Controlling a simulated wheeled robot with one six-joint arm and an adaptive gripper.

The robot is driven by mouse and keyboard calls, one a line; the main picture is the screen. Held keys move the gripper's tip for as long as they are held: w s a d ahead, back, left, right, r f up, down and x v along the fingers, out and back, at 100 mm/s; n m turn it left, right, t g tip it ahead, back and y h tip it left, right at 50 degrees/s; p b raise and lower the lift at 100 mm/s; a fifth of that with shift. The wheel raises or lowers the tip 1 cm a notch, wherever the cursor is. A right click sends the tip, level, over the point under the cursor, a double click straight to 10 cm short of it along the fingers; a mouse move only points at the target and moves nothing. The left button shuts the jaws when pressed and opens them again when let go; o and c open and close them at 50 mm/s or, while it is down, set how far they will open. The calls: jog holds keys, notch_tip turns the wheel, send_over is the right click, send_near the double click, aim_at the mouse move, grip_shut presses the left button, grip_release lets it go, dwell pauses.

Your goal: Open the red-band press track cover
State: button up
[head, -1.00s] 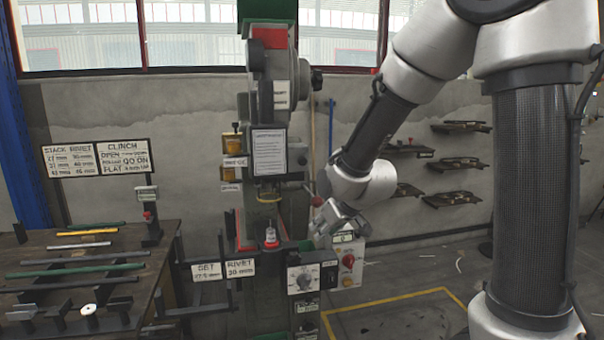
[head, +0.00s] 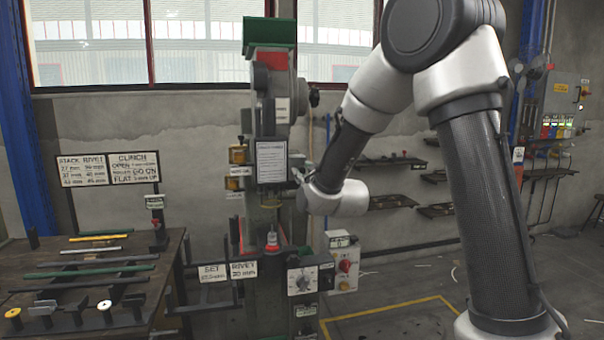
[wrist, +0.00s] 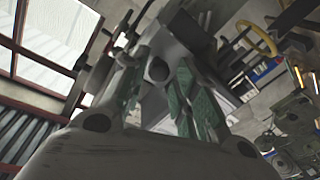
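The press (head: 272,110) stands left of centre in the head view. It has a red band (head: 272,60) under a green top piece (head: 268,33). I cannot clearly pick out its track cover. My gripper (head: 302,177) is beside the press's right side, near the white notice; my wrist hides much of it. In the wrist view my gripper (wrist: 165,80) has its two green-padded fingers apart. A dark grey press part with a round hole (wrist: 158,70) appears between or beyond them. I cannot tell whether the fingers touch it.
A workbench (head: 150,310) with rods and several small tools stands at the left. Wall shelves (head: 392,201) hang behind my arm. Yellow-marked floor (head: 385,315) is clear.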

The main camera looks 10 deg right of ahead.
jog(key=shift+w+a, duration=0.2)
jog(key=shift+w, duration=1.2)
grip_shut()
